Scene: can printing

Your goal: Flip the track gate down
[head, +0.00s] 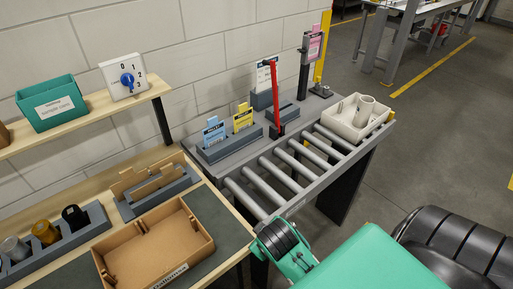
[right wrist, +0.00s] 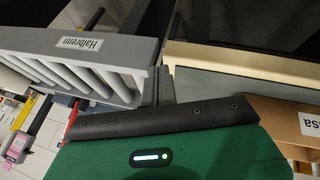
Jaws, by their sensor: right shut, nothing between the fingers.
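The track gate (head: 275,92) is a red bar standing upright on a dark mount at the far side of the roller track (head: 262,177). My right arm comes in from the bottom right in the head view, its wrist in front of the near left end of the track. My right gripper (right wrist: 164,86) shows in the right wrist view as narrow grey fingers, shut and empty, beside the track's labelled end (right wrist: 80,50). It is well apart from the gate. A small red piece at the left of that view may be the gate; I cannot tell. My left gripper is out of view.
A cream bin (head: 340,122) with a can stands at the track's far right end. Card holders (head: 230,147) line the track's wall side. A cardboard tray (head: 205,243) and a cup rack (head: 62,250) sit on the left bench. The rollers in front of the gate are clear.

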